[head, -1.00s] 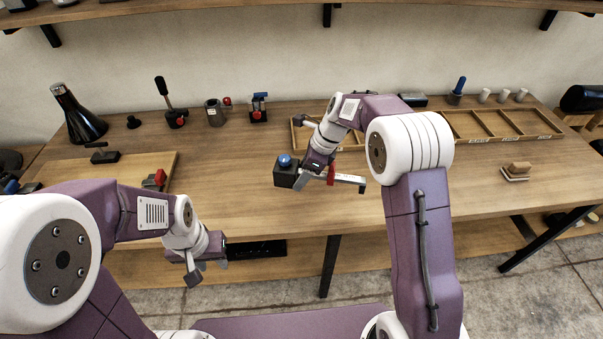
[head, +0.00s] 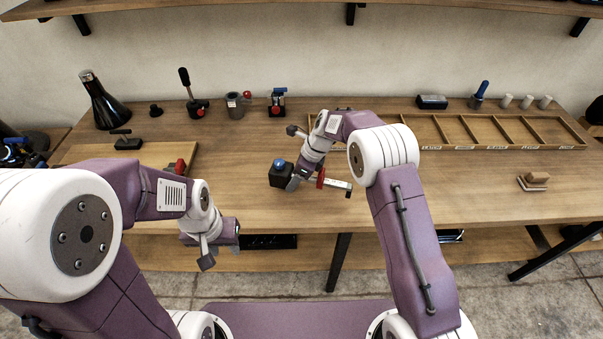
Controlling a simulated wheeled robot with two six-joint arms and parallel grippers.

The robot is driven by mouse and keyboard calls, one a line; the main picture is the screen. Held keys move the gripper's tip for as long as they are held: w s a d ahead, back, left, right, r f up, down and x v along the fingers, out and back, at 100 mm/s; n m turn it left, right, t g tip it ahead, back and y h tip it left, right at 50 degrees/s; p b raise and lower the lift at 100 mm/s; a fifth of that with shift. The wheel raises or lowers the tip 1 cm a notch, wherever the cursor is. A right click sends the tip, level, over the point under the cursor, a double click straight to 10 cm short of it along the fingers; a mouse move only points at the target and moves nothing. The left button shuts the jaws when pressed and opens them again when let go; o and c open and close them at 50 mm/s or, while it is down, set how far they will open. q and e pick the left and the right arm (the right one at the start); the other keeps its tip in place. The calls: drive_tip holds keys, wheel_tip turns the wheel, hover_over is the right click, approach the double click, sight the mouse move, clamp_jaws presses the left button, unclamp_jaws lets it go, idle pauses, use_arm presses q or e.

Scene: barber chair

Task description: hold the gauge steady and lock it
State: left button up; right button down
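The gauge shows in the head view as a black block (head: 281,176) with a blue knob on top, a pale bar (head: 337,184) reaching right from it, and a red lever (head: 320,178) on the bar. My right gripper (head: 301,181) is at the gauge between the block and the red lever and appears shut on it. Its fingers partly hide the bar; I cannot tell whether the gauge rests on the bench or is just above it. My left gripper (head: 221,254) is open and empty at the bench's front edge, left of and nearer than the gauge.
The wooden bench (head: 420,205) is clear around the gauge. A divided wooden tray (head: 488,148) lies at the back right. A board (head: 150,153) with a red-handled clamp (head: 180,167) lies left. A dark bottle (head: 103,104) and small tools stand at the back.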

drive_tip(key=shift+w+a+f+p, duration=0.15)
drive_tip(key=shift+w+a+f, duration=0.15)
drive_tip(key=shift+a+f, duration=0.3)
drive_tip(key=shift+w+a+f+p, duration=0.15)
drive_tip(key=shift+w+a+f, duration=0.1)
drive_tip(key=shift+a+f, duration=0.25)
drive_tip(key=shift+w+a+f, duration=0.25)
drive_tip(key=shift+a+f, duration=0.1)
drive_tip(key=shift+a, duration=0.1)
drive_tip(key=shift+w+a+f, duration=0.2)
drive_tip(key=shift+a+f, duration=0.15)
drive_tip(key=shift+a, duration=0.1)
use_arm(q)
drive_tip(key=shift+r, duration=0.3)
drive_tip(key=shift+f+b, duration=0.2)
drive_tip(key=shift+b, duration=0.1)
use_arm(e)
drive_tip(key=shift+f, duration=0.6)
use_arm(q)
drive_tip(key=shift+o, duration=0.3)
